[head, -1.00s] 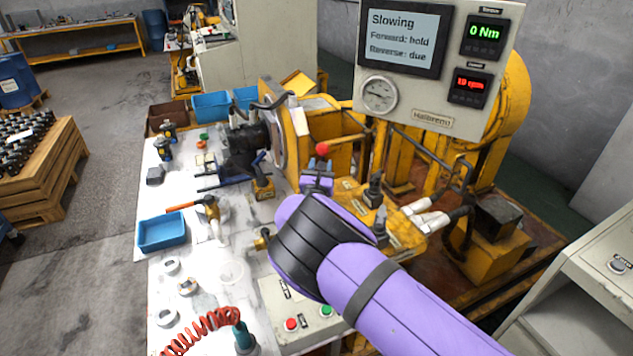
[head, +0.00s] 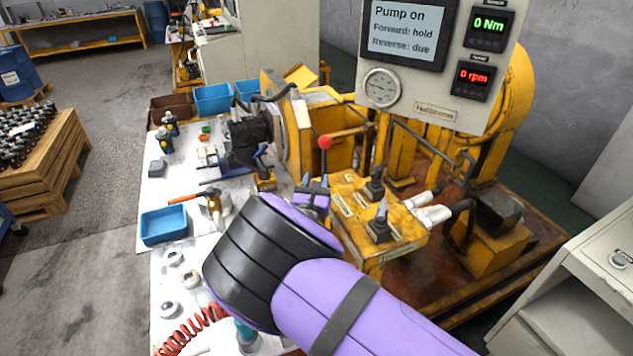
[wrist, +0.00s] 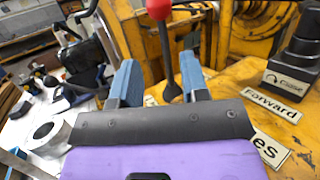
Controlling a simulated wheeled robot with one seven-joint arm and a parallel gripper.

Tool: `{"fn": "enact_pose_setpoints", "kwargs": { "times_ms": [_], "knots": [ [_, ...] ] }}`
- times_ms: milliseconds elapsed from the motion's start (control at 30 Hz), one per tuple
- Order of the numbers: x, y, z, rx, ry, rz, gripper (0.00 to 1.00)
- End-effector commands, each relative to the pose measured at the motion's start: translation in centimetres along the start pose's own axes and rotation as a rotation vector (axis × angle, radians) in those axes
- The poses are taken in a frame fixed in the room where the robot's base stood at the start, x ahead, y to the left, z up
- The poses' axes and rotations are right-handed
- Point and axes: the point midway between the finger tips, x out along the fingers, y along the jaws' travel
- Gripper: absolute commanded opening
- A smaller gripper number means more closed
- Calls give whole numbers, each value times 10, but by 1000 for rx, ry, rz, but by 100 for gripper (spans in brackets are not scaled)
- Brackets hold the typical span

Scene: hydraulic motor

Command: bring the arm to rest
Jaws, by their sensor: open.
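My purple arm reaches in from the lower right of the head view. My gripper (head: 316,184) points away over the near side of the yellow lever block (head: 372,214). In the wrist view my gripper (wrist: 158,80) shows two blue fingers spread apart, with nothing held. A red-knobbed lever (wrist: 160,12) stands beyond the fingertips, its black shaft in line with the gap between them. The red knob also shows in the head view (head: 324,142). From these views I cannot tell how far the lever is from the fingers.
The display panel (head: 440,60) reads "Pump on", "Forward: hold", "Reverse: due", 0 Nm and 0 rpm. The white bench (head: 160,205) at left holds a blue tray (head: 163,225), tools and rings. A red coiled hose (head: 190,328) lies below my arm. A grey cabinet (head: 590,270) stands at right.

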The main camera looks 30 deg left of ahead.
Motion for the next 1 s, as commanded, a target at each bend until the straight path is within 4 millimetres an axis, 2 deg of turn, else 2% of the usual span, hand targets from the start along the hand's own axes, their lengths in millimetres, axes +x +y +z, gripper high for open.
{"fn": "enact_pose_setpoints", "kwargs": {
  "times_ms": [267, 367, 467, 600, 700, 867, 1000],
  "knots": [
    [2, -2, 2, 3, 1, -8, 41],
    [12, -18, 12, 27, 5, -58, 41],
    [31, -53, 31, 76, 16, -165, 41],
    [55, -118, 66, 174, 35, -363, 41],
    [66, -166, 89, 249, 47, -505, 41],
    [72, -242, 128, 378, 61, -732, 41],
    [67, -306, 160, 498, 66, -923, 41]
  ]
}}
